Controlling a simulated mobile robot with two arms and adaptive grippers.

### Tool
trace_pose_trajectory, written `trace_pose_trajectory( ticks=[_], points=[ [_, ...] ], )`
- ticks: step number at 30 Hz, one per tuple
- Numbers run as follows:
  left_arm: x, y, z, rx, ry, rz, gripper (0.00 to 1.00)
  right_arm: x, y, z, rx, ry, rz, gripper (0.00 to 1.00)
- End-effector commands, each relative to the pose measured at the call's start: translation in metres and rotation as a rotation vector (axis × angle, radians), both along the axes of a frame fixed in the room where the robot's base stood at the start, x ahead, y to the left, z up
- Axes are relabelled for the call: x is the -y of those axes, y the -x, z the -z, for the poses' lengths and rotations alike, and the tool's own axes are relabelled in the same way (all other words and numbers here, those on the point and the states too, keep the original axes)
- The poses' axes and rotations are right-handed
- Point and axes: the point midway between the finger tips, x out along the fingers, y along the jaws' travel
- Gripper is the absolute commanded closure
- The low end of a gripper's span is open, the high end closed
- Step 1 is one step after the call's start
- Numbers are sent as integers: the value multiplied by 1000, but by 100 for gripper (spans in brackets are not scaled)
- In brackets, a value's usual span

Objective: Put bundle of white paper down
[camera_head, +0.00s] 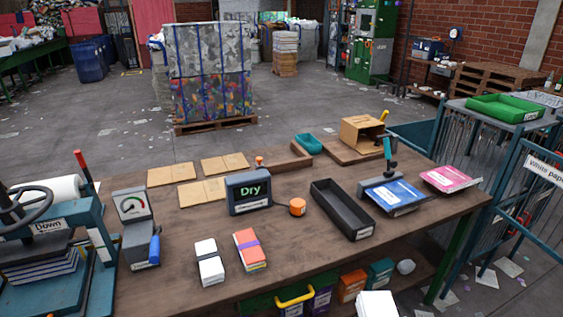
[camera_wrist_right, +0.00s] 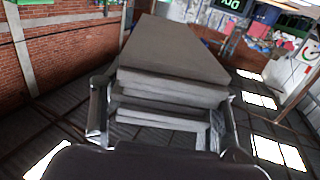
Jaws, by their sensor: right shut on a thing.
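A bundle of white paper (camera_wrist_right: 172,55) fills the middle of the right wrist view, grey in shadow, with its stacked layers showing. My right gripper (camera_wrist_right: 162,112) is shut on it, with one finger at each side. In the head view a white stack (camera_head: 377,304) at the bottom edge, in front of the workbench, appears to be this bundle; its lower part is cut off. My right gripper does not show there. A second white bundle with a dark band (camera_head: 209,262) lies on the workbench (camera_head: 330,225). My left gripper is in neither view.
An orange bundle (camera_head: 250,250) lies beside the second white bundle. A blue cage (camera_head: 535,185) labelled "White paper" is at right. The bench's front right is mostly clear.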

Motion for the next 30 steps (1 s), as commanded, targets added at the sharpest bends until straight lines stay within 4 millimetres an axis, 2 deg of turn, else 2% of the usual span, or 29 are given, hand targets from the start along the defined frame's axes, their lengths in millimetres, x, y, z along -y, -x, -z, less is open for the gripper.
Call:
trace_pose_trajectory(
  ticks=[4, 7, 12, 15, 22, 30],
  points=[
    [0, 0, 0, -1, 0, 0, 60, -5, -5, 5, 3, 1, -19, 83],
    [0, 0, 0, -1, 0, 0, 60, -17, -15, 20, 4, 3, -65, 83],
    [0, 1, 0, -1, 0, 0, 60, -42, -45, 65, 3, 9, -188, 83],
    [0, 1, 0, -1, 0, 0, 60, -50, -64, 94, 4, 10, -257, 83],
    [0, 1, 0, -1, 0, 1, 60, -44, -99, 142, 3, 6, -352, 83],
    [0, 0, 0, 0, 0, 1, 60, -32, -116, 162, 4, 0, -383, 83]
  ],
)
